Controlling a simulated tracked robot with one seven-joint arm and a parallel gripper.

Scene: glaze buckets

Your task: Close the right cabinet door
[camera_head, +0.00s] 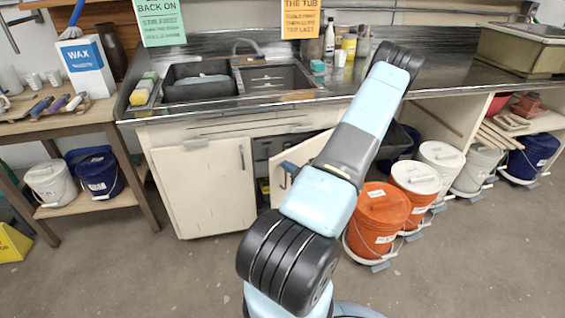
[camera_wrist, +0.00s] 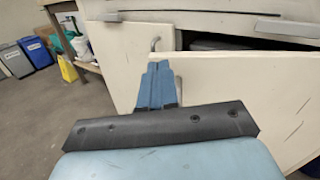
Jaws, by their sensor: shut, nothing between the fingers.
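The right cabinet door (camera_head: 305,153) is a cream panel under the sink. It stands partly open, swung outward, with a dark gap between it and the closed left door (camera_head: 205,190). In the wrist view the right door (camera_wrist: 245,90) fills the right side, and the left door (camera_wrist: 120,55) is behind the fingers. My gripper (camera_head: 288,166) is in front of the right door near its free edge, by its handle. In the wrist view my blue fingers (camera_wrist: 156,85) are together and empty. Whether they touch the door I cannot tell. My arm hides the door's right part.
Orange buckets (camera_head: 378,220) and white buckets (camera_head: 440,165) stand on the floor right of my arm. A wooden table (camera_head: 70,122) stands at the left, with a yellow sign (camera_head: 12,243) by it. The floor before the left door is clear.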

